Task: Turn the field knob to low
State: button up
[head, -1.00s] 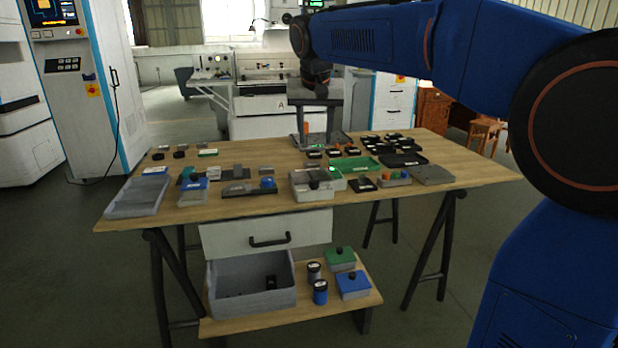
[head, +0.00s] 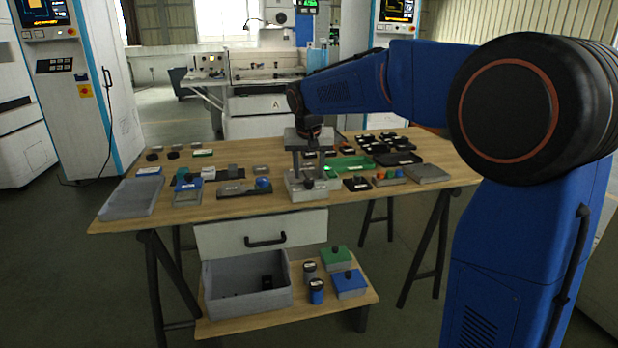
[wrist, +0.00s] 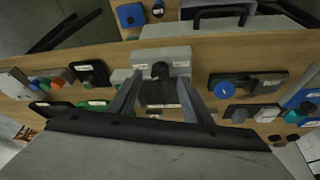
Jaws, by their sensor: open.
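A light grey box with a black knob (wrist: 160,69) on top and small white labels stands near the table's front edge. The label text is too small to read, so I cannot tell whether this is the field knob or where it points. In the head view this grey box (head: 308,194) is partly hidden behind my gripper (head: 306,175). In the wrist view my open gripper (wrist: 160,88) has its fingers on either side of the knob, with a gap to each. I cannot tell how far above the box the fingertips are.
A dark base with a blue knob (head: 262,182) is close on the left. A black plate with a knob (head: 357,184) and a unit with coloured buttons (head: 390,176) are close on the right. A green tray (head: 350,164) lies behind. A grey tray (head: 132,197) fills the left end.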

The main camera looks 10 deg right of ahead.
aim_at(309, 180)
jog(key=shift+x, duration=1.5)
jog(key=c, duration=1.1)
jog(key=shift+o, duration=0.2)
